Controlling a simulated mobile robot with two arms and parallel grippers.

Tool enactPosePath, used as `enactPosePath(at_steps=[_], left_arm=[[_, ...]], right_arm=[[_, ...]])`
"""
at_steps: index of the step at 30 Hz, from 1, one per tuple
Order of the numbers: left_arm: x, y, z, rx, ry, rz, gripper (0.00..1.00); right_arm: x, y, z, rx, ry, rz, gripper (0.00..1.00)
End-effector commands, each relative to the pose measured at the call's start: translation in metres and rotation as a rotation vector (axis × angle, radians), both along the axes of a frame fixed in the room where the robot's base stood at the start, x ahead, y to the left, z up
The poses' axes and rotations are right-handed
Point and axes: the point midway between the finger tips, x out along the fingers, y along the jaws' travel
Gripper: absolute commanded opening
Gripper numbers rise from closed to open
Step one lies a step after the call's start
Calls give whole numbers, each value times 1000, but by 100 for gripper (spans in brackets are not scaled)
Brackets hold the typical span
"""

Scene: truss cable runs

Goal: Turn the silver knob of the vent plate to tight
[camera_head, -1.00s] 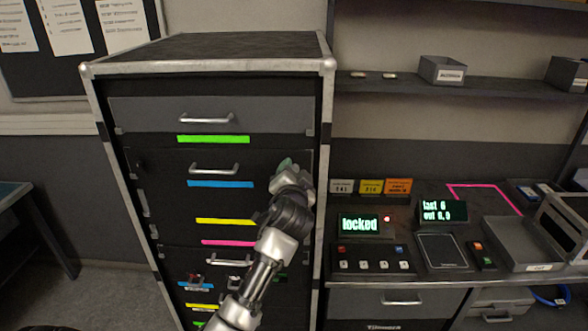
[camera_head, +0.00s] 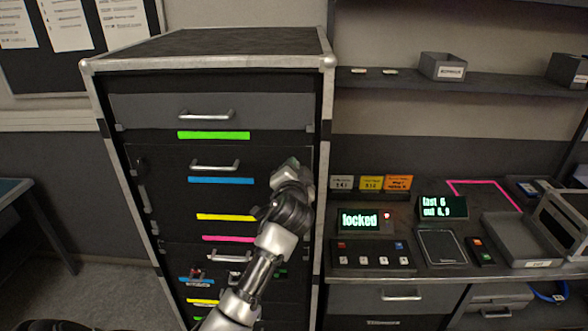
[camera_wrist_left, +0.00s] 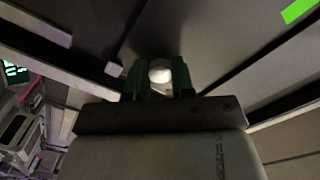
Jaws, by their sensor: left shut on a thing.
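The silver knob (camera_wrist_left: 159,70) shows in the left wrist view as a pale round cap on a dark panel. My left gripper (camera_wrist_left: 160,82) has its two green fingers on either side of it, shut on it. In the head view my left gripper (camera_head: 291,165) is against the right part of the cabinet's dark front, near the blue strip's height, and hides the knob. The dark front around it is the vent plate (camera_head: 262,158), as far as I can tell. Any tight marking is not visible. My right gripper is not in view.
The cabinet has drawer handles (camera_head: 207,115) and coloured strips (camera_head: 213,135). To the right, a bench holds a display reading "locked" (camera_head: 359,220), a button box (camera_head: 372,256) and a grey tray (camera_head: 516,240). A shelf (camera_head: 440,88) hangs above.

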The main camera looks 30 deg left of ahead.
Motion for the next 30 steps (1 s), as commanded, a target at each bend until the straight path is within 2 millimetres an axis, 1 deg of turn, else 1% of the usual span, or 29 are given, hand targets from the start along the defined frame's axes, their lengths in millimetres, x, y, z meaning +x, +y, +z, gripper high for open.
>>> enactPosePath(at_steps=[5,11,30], left_arm=[[0,0,2,93,58,-1,0],[0,0,2,247,151,-1,0],[0,0,1,766,469,0,0]], right_arm=[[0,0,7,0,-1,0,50],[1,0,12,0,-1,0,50],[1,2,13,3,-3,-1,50]])
